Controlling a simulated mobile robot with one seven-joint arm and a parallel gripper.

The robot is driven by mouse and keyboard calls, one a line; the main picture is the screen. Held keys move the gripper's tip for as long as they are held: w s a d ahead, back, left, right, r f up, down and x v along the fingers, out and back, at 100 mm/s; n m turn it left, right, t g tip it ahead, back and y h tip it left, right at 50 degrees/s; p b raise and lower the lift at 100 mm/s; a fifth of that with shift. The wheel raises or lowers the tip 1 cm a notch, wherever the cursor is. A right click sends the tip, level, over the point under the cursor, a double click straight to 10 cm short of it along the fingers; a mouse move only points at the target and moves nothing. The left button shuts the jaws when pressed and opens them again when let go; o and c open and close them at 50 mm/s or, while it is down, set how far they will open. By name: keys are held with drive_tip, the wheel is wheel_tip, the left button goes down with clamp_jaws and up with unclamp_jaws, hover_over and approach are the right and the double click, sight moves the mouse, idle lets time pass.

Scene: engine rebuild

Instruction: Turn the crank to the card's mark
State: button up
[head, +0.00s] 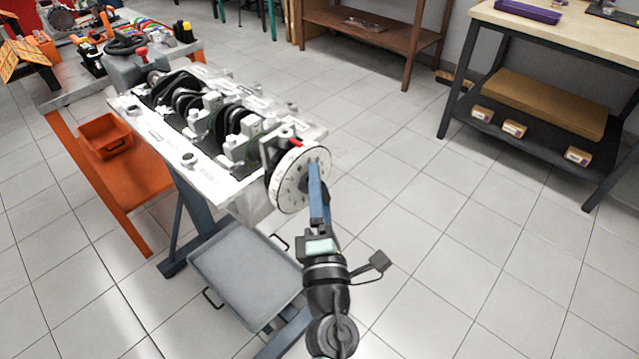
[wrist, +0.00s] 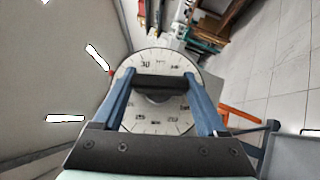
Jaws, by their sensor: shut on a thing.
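The engine block (head: 205,165) rests on a stand, its crankshaft (head: 190,100) showing along the top. A white degree wheel (head: 288,185) with printed numbers is on the block's near end; its face fills the middle of the wrist view (wrist: 155,60). A red pointer (head: 296,143) sits at the wheel's upper rim. My gripper (head: 313,175) is at the wheel's centre. In the wrist view its two blue fingers are shut on a dark crank bar (wrist: 160,82) in front of the wheel. The wheel's exact reading is too small to tell. I cannot make out the card.
A grey tray (head: 240,252) is low under the block. An orange bin (head: 105,138) stands on an orange shelf at left. A workbench (head: 560,35) with a lower shelf stands at right, and a brown table (head: 365,32) behind. The tiled floor right of the wheel is clear.

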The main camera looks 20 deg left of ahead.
drive_tip(key=shift+r+m+g+h+p, duration=0.55)
drive_tip(key=shift+m+p, duration=0.25)
drive_tip(key=shift+p, duration=2.55)
drive_tip(key=m+g+h+p, duration=0.1)
drive_tip(key=m+g+p, duration=0.1)
drive_tip(key=p, duration=1.1)
drive_tip(key=shift+m+g+p, duration=0.25)
drive_tip(key=shift+m+p, duration=0.05)
drive_tip(key=shift+m, duration=0.1)
drive_tip(key=m+g+p, duration=0.1)
drive_tip(key=p, duration=0.3)
drive_tip(key=g+p, duration=0.1)
drive_tip(key=p, duration=0.2)
drive_tip(key=shift+f+m+h+p, duration=0.25)
drive_tip(key=shift+f+m+p, duration=0.05)
drive_tip(key=shift+m+p, duration=0.1)
drive_tip(key=shift+p, duration=0.35)
drive_tip(key=shift+f+g+p, duration=0.3)
drive_tip(key=shift+g+p, duration=0.1)
drive_tip(key=shift+p, duration=0.1)
drive_tip(key=o, duration=1.3)
drive_tip(key=p+v, duration=0.6)
drive_tip(key=v, duration=0.7)
